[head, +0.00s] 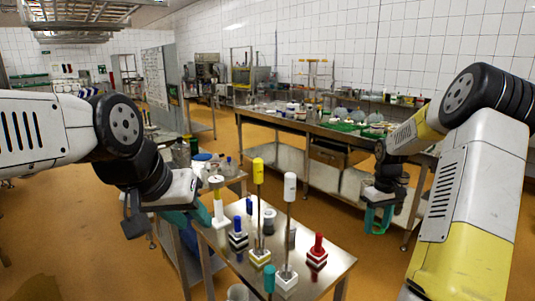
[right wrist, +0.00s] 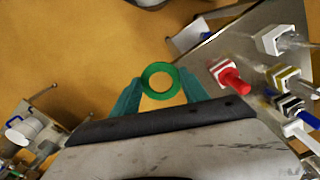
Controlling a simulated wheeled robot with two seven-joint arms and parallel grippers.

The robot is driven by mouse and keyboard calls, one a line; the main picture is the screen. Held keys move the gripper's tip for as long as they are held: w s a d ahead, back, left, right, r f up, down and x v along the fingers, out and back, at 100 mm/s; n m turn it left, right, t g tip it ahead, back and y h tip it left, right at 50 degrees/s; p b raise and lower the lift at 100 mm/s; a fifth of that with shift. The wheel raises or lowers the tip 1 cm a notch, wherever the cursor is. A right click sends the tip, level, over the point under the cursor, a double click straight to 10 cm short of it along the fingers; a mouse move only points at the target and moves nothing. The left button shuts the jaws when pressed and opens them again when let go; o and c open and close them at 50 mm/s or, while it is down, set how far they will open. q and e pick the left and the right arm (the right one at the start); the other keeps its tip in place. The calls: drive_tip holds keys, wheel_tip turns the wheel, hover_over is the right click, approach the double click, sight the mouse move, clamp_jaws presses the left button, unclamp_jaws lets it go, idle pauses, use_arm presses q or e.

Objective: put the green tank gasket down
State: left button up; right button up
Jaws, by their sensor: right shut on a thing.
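The green tank gasket (right wrist: 145,82) is a ring held between the teal fingers of my right gripper (right wrist: 160,88), in the right wrist view. In the head view my right gripper (head: 379,218) hangs to the right of the small steel table, apart from it, with orange floor behind it. The gasket is hard to separate from the teal fingers there. My left gripper (head: 190,218) is at the left of the small table, partly hidden behind its own wrist; its jaw opening is unclear.
The small steel table (head: 323,262) holds several upright tools on square bases, among them a red one (head: 317,250), a yellow-topped one (head: 259,180) and a white-topped one (head: 290,200). A long workbench (head: 300,122) with many items stands behind.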

drive_tip(key=s+a+f+m, duration=0.1)
drive_tip(key=s+a+f, duration=0.1)
drive_tip(key=a, duration=0.4)
drive_tip(key=s+a+f+m, duration=0.1)
drive_tip(key=s+a+f, duration=0.1)
drive_tip(key=a, duration=0.5)
drive_tip(key=s+a+f+m, duration=0.1)
drive_tip(key=s+a+f, duration=0.1)
drive_tip(key=a, duration=0.4)
drive_tip(key=shift+a+f, duration=0.35)
drive_tip(key=shift+f, duration=0.25)
